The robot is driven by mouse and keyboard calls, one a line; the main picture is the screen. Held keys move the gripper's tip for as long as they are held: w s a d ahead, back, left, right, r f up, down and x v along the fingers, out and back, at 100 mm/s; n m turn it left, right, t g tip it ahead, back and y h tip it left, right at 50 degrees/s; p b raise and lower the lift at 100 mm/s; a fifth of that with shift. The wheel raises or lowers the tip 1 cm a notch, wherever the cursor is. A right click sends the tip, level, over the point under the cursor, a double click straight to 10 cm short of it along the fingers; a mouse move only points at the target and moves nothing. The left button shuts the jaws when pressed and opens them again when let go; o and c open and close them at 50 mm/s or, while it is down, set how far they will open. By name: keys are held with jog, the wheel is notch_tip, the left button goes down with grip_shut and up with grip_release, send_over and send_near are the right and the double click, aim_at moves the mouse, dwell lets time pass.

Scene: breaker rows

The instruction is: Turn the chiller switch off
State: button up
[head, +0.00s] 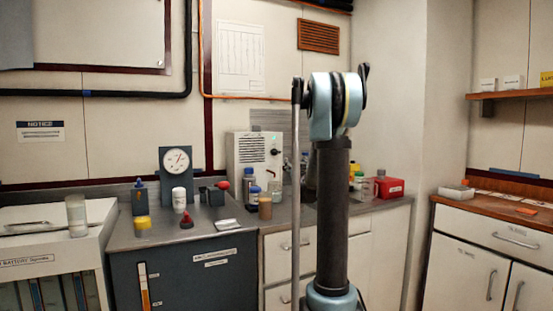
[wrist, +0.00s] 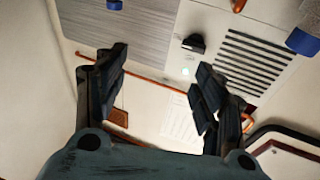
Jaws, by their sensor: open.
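The chiller, a pale box (head: 243,172) with dark vent slots, stands on the counter against the back wall in the head view, left of my arm. A small green light glows on its front. In the wrist view its face (wrist: 222,85) appears turned over, with the slots at the right, a black switch (wrist: 194,43) and the green light (wrist: 186,71). Which way the switch is set I cannot tell. My gripper (wrist: 163,60) is open and empty, its fingers spread either side of the view. The switch appears beyond them, nearer the right finger, with no contact visible.
Blue-capped bottles (head: 254,194) and a brown jar (head: 265,207) stand in front of the chiller. A red-knobbed device (head: 221,187), a gauge (head: 176,162) and a red box (head: 390,187) share the counters. Wooden shelf (head: 515,93) is at the right.

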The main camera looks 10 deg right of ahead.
aim_at(276, 154)
jog(key=w+a+r+n+y, duration=0.1)
jog(key=w+a+y, duration=0.1)
jog(key=w, duration=0.3)
jog(key=w+a+r+n+t+y, duration=0.1)
jog(key=w+a+y, duration=0.1)
jog(key=w, duration=0.4)
jog(key=w+a+r+n+y, duration=0.1)
jog(key=w+a+n+y, duration=0.1)
jog(key=w, duration=0.3)
jog(key=shift+w+a+y, duration=0.3)
jog(key=shift+a+y, duration=0.2)
jog(key=shift+a, duration=0.05)
jog(key=c, duration=1.1)
